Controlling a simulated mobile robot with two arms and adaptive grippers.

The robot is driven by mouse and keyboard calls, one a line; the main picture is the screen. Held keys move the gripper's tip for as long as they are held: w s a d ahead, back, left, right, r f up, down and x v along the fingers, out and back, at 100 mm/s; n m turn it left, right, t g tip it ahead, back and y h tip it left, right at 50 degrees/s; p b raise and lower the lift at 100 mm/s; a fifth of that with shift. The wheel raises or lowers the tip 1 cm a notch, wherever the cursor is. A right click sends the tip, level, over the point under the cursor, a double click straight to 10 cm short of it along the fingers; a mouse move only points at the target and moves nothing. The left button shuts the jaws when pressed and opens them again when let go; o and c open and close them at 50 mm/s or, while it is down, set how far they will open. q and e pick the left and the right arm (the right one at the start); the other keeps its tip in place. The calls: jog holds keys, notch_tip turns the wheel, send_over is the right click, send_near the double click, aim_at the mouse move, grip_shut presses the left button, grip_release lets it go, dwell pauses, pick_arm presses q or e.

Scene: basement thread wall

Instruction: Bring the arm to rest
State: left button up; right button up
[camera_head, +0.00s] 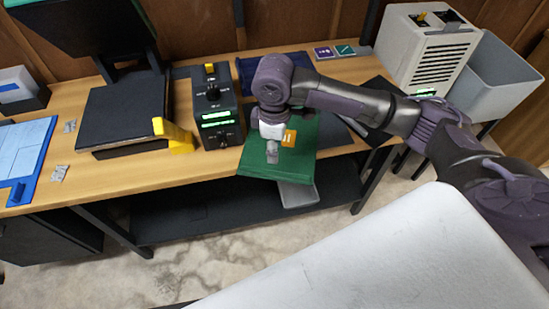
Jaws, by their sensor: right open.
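My right arm (352,100) reaches in from the right over the wooden bench. Its right gripper (272,155) points down over a green mat (255,165) near the bench's front edge. The gripper is open and small in view; its fingers show grey against the green. I see nothing held in it. I cannot tell whether the fingertips touch the mat. An orange tag (289,138) shows right beside the gripper. My left gripper is not in view.
A black control box (217,115) with green displays stands left of the mat. A yellow piece (175,135) and a black slab (122,115) lie further left. A beige machine (425,50) and a grey bin (490,80) stand at right. Bare wood shows at front left (110,175).

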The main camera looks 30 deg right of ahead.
jog(key=shift+r, duration=0.9)
